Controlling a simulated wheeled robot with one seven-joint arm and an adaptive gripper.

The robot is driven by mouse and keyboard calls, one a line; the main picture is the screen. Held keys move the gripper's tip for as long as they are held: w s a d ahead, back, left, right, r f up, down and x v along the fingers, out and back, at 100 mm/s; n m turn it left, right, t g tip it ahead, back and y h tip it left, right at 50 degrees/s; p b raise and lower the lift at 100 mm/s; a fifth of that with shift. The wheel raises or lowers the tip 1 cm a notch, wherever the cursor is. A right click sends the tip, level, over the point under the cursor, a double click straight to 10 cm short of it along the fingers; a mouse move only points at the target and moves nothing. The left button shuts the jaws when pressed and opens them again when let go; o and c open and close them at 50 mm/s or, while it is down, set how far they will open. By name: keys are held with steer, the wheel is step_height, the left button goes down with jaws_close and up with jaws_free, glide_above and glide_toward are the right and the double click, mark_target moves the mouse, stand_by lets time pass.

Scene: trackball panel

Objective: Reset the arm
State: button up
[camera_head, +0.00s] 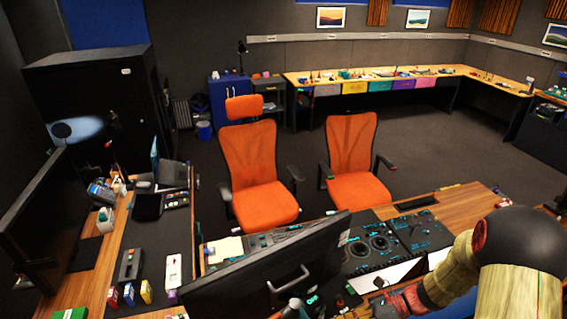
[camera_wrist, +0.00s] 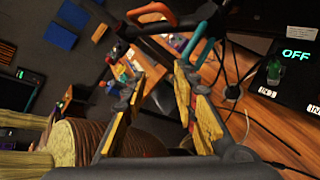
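My gripper (camera_head: 388,303) is at the lower right of the head view, low over the near desk behind the black monitor. My arm, with straw-coloured links and a dark round joint, reaches in from the right edge. In the wrist view my gripper (camera_wrist: 168,72) shows two yellow-and-grey fingers with a gap between them. It is open, and nothing is held between the fingers. The trackball panel (camera_head: 372,246) lies on the desk, left of my arm and beyond the gripper. A dark panel with a lit "OFF" sign (camera_wrist: 298,55) shows at the right of the wrist view.
A black monitor (camera_head: 262,272) stands close to my gripper, on its left. Loose cables (camera_wrist: 238,92) run over the wooden desk. Two orange chairs (camera_head: 262,160) stand behind the desk. The open floor (camera_head: 430,140) lies beyond them, before a long bench (camera_head: 440,76).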

steer(key=s+d+r+n+t+h+b, duration=0.1)
steer(key=s+n+h+b, duration=0.4)
steer(key=n+b, duration=0.7)
steer(key=s+d+r+n+t+h+b, duration=0.1)
steer(key=s+n+t+h+b, duration=0.4)
steer(key=n+b, duration=0.7)
steer(key=shift+s+d+n+t+h+b, duration=0.2)
steer(key=shift+d+n+t+h+b, duration=0.15)
steer(key=shift+d+n+h, duration=0.45)
